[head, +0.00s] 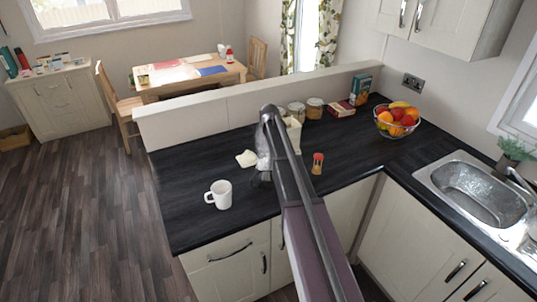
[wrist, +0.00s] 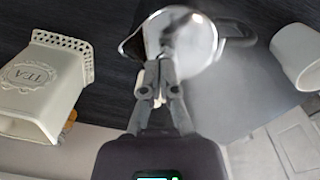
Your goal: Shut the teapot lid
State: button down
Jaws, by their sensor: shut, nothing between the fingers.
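The teapot (wrist: 198,42) is shiny metal with a dark handle (wrist: 238,34). In the wrist view it is at the top centre, with a bright curved rim facing the camera. I cannot tell for sure how far its lid stands open. My gripper (wrist: 160,98) is shut and empty, with its fingers in front of the teapot's near edge. Whether they touch it is unclear. In the head view my arm hides most of the teapot and the fingertips, above the dark worktop (head: 185,165).
A white mug (head: 219,194) stands left of my arm and shows at right in the wrist view (wrist: 298,55). A cream TEA canister (wrist: 48,85) is at left there. A small red-capped jar (head: 317,164) stands right of my arm; a fruit bowl (head: 397,121) and sink (head: 480,190) lie further right.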

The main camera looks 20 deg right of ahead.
jog(key=shift+w+f, duration=0.1)
jog(key=shift+f, duration=0.05)
jog(key=shift+a, duration=0.1)
dwell(0.7)
jog(key=shift+r+p, duration=0.75)
jog(key=shift+r, duration=0.1)
jog(key=shift+r, duration=0.1)
notch_tip(320, 180, up, 14)
jog(key=d+p, duration=0.1)
jog(key=p, duration=1.3)
jog(key=shift+w, duration=0.2)
jog(key=shift+f, duration=0.2)
jog(key=s+a+f+m+b, duration=0.2)
jog(key=s+a+f+b, duration=0.2)
jog(key=s, duration=0.6)
jog(key=s+a+f+m+b, duration=0.2)
jog(key=s+a+f+b, duration=0.3)
jog(key=s+f+b, duration=0.3)
jog(key=s+a+f+m+b, duration=0.2)
jog(key=s+a+f+b, duration=0.3)
jog(key=s, duration=0.8)
jog(key=shift+s+a+f+b, duration=0.15)
jog(key=shift+f+b, duration=0.35)
jog(key=shift+b, duration=0.1)
